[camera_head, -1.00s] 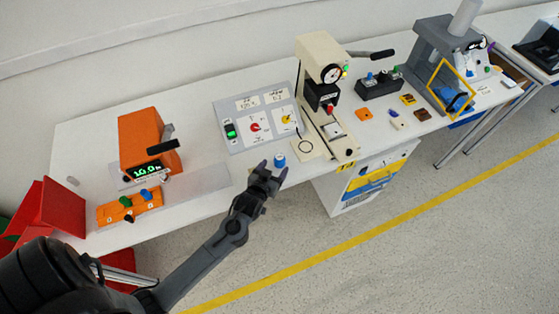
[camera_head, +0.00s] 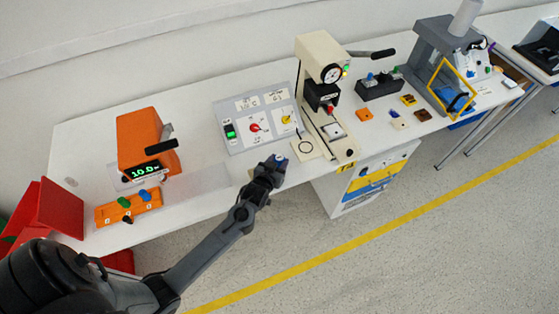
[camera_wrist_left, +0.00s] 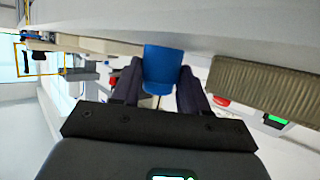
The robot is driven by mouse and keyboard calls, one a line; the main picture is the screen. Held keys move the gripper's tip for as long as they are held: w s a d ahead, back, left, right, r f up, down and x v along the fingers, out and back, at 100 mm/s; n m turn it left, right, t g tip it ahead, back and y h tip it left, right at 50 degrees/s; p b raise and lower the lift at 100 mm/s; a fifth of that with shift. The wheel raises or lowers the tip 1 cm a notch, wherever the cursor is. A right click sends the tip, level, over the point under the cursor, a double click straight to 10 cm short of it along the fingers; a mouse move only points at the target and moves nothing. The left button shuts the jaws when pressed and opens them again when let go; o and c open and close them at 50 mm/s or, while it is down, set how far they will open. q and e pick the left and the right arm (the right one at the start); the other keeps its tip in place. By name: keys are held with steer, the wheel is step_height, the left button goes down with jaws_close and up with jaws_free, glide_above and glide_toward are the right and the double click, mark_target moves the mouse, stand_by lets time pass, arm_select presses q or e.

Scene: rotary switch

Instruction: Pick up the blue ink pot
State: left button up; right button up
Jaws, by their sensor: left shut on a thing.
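My left gripper (camera_head: 273,168) is shut on the pot at the front edge of the white table, in front of the switch panel. The fingers hide most of the pot in the head view, and I cannot tell there whether it touches the table. My right gripper is not in view.
The grey switch panel (camera_head: 258,119) with red and yellow knobs lies behind the gripper. A beige press (camera_head: 319,60) stands to its right, an orange device (camera_head: 139,140) to its left. A white drawer cabinet (camera_head: 350,192) is below the table edge.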

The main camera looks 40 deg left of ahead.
arm_select(q)
steer(key=shift+c, duration=1.4)
